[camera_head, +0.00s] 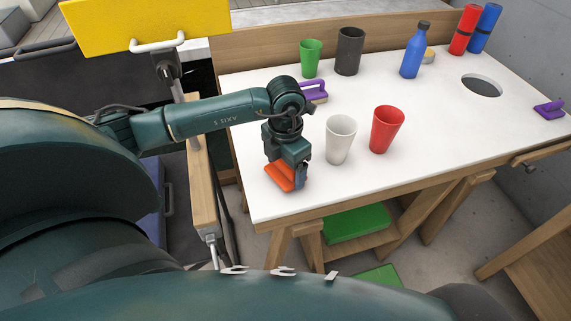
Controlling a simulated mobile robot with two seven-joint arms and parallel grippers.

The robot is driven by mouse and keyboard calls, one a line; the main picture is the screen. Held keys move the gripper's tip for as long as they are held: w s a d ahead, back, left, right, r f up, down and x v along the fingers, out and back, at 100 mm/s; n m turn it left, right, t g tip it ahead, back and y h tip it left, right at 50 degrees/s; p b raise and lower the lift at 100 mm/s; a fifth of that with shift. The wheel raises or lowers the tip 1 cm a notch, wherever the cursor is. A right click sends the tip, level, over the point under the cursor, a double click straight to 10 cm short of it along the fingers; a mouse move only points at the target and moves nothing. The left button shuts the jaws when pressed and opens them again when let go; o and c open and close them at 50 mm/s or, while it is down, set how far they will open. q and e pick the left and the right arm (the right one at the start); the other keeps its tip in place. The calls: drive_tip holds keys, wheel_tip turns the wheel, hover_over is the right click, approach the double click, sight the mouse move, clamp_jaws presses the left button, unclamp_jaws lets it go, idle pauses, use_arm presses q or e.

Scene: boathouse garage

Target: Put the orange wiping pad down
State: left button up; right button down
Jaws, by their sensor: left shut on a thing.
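The orange wiping pad (279,176) is at the front left of the white worktable (460,130). My left gripper (295,172) points down and is shut on the pad, covering part of it. The pad is at or just above the table surface; I cannot tell whether it touches. My right gripper does not show in the head view.
A white cup (340,140) and a red cup (386,130) stand just right of my left gripper. A purple handled pad (316,94) lies behind it. Green (311,58) and dark (349,51) cups and a blue bottle (414,54) stand farther back. A round hole (482,86) opens at right.

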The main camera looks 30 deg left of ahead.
use_arm(q)
drive_tip(key=shift+f, duration=0.35)
drive_tip(key=shift+f+b, duration=0.25)
drive_tip(key=shift+b, duration=0.1)
drive_tip(key=o, duration=0.9)
wheel_tip(320, 180, up, 13)
drive_tip(key=shift+r, duration=0.1)
idle(0.4)
drive_tip(key=shift+c, duration=0.5)
